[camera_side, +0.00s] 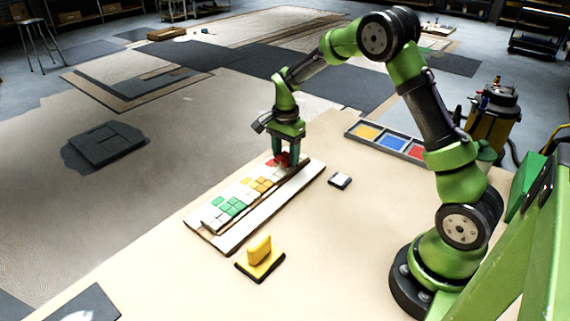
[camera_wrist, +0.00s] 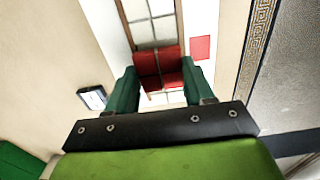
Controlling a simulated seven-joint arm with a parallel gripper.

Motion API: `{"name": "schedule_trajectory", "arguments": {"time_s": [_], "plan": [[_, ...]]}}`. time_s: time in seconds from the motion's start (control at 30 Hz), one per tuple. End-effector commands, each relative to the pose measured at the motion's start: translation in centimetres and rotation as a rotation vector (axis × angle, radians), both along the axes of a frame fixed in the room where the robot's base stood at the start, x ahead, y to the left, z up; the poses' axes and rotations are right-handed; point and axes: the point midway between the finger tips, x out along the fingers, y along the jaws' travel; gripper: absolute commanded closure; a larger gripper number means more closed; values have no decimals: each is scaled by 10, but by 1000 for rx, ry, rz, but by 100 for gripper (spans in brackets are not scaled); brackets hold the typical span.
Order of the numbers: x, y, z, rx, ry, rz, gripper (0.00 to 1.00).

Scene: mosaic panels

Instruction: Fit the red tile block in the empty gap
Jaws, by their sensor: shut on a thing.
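My gripper (camera_side: 286,163) is above the far end of the mosaic panel (camera_side: 207,222), pointing down. Its green fingers are shut on the red tile block (camera_wrist: 160,67), which sits between them in the wrist view and shows as red (camera_side: 279,160) in the side view. The panel carries green tiles (camera_side: 229,207), yellow tiles (camera_side: 258,184) and white tiles. In the wrist view, white tiles (camera_wrist: 152,22) lie beyond and below the block. The gap is hidden by the block and fingers; I cannot tell whether the block touches the panel.
A flat red square (camera_wrist: 201,48) lies beside the panel in the wrist view. A yellow handled tool (camera_side: 260,258) stands near the panel's front. A small white-topped dark block (camera_side: 340,180) and a tray (camera_side: 388,140) with yellow, blue and red compartments are to the right.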

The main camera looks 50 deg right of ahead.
Motion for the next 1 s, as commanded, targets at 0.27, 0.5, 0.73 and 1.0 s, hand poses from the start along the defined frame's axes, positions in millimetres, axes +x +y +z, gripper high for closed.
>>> {"name": "schedule_trajectory", "arguments": {"time_s": [0.27, 0.5, 0.73, 1.0], "plan": [[0, 0, -1, 0, 0, 1, 80], [0, 0, -5, 0, 1, 0, 80], [0, 0, -11, 1, 0, 0, 80], [0, 0, -18, 1, 1, 0, 80]]}}
